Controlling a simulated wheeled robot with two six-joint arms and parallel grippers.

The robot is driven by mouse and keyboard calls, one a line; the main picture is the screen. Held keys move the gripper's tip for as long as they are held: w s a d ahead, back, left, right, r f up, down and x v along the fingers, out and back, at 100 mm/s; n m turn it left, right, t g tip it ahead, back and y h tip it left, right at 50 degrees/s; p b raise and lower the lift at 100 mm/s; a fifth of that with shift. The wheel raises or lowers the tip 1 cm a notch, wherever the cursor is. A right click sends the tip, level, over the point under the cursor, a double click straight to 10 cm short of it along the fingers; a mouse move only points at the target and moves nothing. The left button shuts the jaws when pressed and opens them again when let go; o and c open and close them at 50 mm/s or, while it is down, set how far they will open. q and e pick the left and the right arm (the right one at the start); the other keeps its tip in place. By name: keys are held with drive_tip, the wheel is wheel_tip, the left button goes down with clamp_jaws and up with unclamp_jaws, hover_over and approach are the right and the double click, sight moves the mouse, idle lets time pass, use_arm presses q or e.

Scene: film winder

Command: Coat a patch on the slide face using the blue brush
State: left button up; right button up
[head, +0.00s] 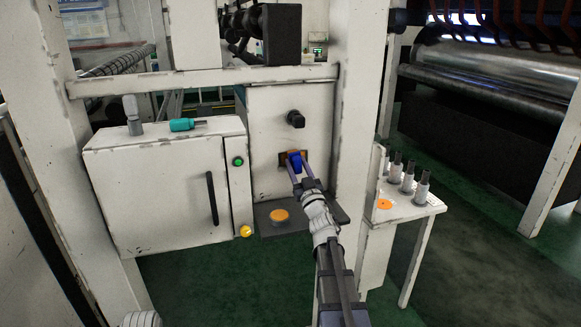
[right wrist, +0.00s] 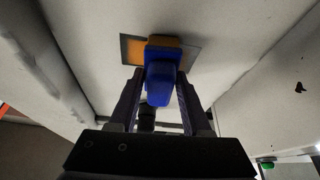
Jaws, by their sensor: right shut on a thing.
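The blue brush (head: 295,163) is between the fingers of my right gripper (head: 303,184), which is shut on it. In the right wrist view the brush (right wrist: 160,83) points away from my right gripper (right wrist: 158,106), and its orange-brown end is against or very close to a dark square patch (right wrist: 188,58). Part of the patch left of the brush is orange; the brush hides its middle. The patch is on the white slide face (head: 262,125), below a black knob (head: 296,119).
Below the slide face is a dark shelf with an orange disc (head: 279,215). A white cabinet (head: 165,195) stands left, with a teal-handled tool (head: 187,124) on top. A white post (head: 358,120) and a side table (head: 425,207) with several grey bottles are close on the right.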

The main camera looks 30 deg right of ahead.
drive_tip(key=shift+d, duration=0.2)
drive_tip(key=shift+w+a, duration=0.3)
drive_tip(key=shift+a, duration=0.7)
drive_tip(key=shift+w+a, duration=0.25)
drive_tip(key=shift+a, duration=0.7)
drive_tip(key=shift+s+a, duration=0.25)
drive_tip(key=shift+s, duration=0.7)
drive_tip(key=shift+s+a, duration=0.2)
drive_tip(key=shift+s, duration=0.8)
drive_tip(key=shift+s+a, duration=0.25)
drive_tip(key=shift+s, duration=0.7)
drive_tip(key=s, duration=0.3)
drive_tip(key=shift+a, duration=0.35)
